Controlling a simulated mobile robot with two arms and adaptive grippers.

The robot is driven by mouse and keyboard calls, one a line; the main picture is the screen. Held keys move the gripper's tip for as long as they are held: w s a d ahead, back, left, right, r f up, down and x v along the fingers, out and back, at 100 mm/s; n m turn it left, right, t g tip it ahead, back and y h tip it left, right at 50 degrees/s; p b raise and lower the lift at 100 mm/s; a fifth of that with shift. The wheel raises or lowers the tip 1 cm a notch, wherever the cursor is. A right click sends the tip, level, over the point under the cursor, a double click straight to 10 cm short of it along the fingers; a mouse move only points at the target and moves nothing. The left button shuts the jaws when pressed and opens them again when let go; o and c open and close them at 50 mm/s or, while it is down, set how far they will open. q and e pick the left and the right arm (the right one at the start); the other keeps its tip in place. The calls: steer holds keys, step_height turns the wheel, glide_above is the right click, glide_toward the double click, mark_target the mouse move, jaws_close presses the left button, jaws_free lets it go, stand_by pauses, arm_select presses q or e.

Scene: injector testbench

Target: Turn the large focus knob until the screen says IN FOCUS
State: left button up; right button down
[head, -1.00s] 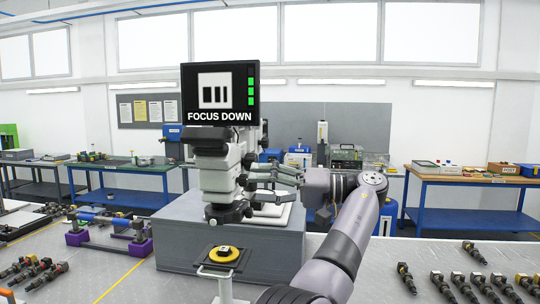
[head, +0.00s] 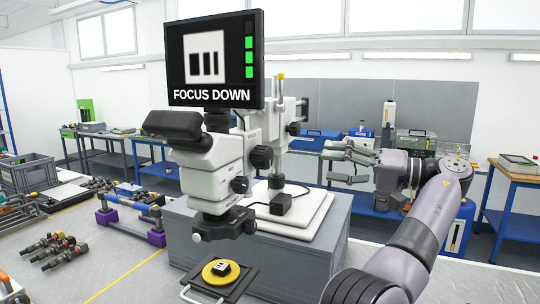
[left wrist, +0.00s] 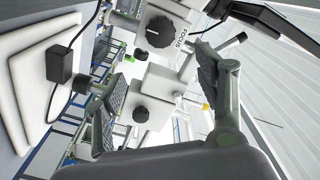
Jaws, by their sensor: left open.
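The screen (head: 213,62) on the white microscope (head: 215,165) reads FOCUS DOWN, with a bar of green cells at its right edge and a dark cell on top. The large black focus knob (head: 262,157) is on the microscope's right side. In the left wrist view a large ribbed knob (left wrist: 160,31) has the word FOCUS beside it. My left gripper (head: 338,163) is open and empty, right of the microscope, with a clear gap to the knob. In the left wrist view its fingers (left wrist: 163,95) are spread, and the knob lies beyond them, toward the top. My right gripper is not visible.
A smaller knob (head: 240,184) sits lower on the microscope, and another knob (head: 293,128) is by its column. A black box (head: 281,204) with a cable stands on the white base. A yellow disc (head: 221,271) is in front. Benches line the back wall.

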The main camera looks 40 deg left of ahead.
mark_target(271, 156)
arm_select(q)
steer(key=p+x, duration=0.4)
steer(key=x, duration=1.1)
steer(key=shift+s+a+p, duration=0.15)
steer(key=shift+a+p, duration=0.2)
steer(key=shift+s+a, duration=0.15)
steer(key=shift+a, duration=0.3)
steer(key=shift+c, duration=0.5)
steer(key=c, duration=1.1)
steer(key=shift+o, duration=0.2)
steer(key=shift+f, duration=0.1)
